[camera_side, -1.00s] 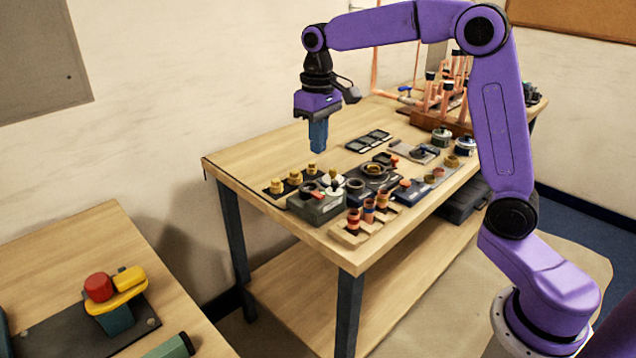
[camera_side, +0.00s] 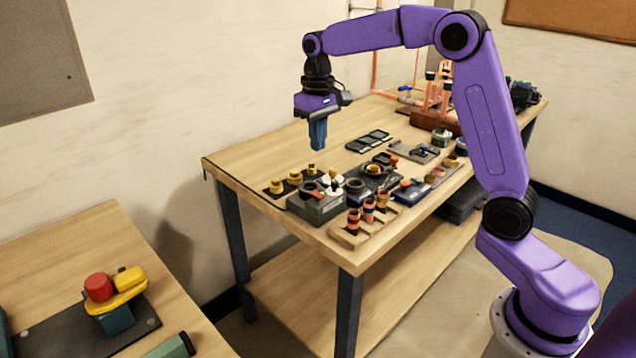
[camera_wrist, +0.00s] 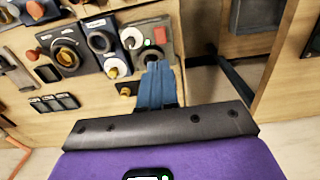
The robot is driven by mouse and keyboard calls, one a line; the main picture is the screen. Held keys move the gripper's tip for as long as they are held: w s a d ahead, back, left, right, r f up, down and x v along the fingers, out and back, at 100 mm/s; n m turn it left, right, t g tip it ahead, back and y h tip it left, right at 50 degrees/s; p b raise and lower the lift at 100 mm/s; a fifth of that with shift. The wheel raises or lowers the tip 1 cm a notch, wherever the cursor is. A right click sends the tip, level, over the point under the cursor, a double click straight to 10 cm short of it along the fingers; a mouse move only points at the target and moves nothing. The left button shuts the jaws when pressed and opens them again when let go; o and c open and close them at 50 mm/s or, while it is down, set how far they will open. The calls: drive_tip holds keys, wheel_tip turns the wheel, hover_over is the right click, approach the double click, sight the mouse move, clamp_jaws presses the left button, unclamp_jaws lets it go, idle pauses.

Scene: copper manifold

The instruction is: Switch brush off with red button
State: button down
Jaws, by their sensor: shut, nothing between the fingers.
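A grey box (camera_side: 318,208) stands near the front left corner of the workbench.
Yellow brass fittings (camera_side: 294,178) on a dark strip stand beside the box. Copper-coloured fittings on a wooden block (camera_side: 350,235) stand in front. Black trays (camera_side: 369,141) lie farther back. A side table holds a red knob (camera_side: 98,287) on a yellow part. The bench's back left is bare.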

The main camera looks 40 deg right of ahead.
sight(319, 194)
wheel_tip(319, 194, down, 12)
drive_tip(key=shift+r, duration=0.15)
idle(0.4)
drive_tip(key=shift+s+f, duration=0.15)
drive_tip(key=shift+f, duration=1)
wheel_tip(319, 194, up, 15)
drive_tip(key=shift+w, duration=0.2)
idle(0.4)
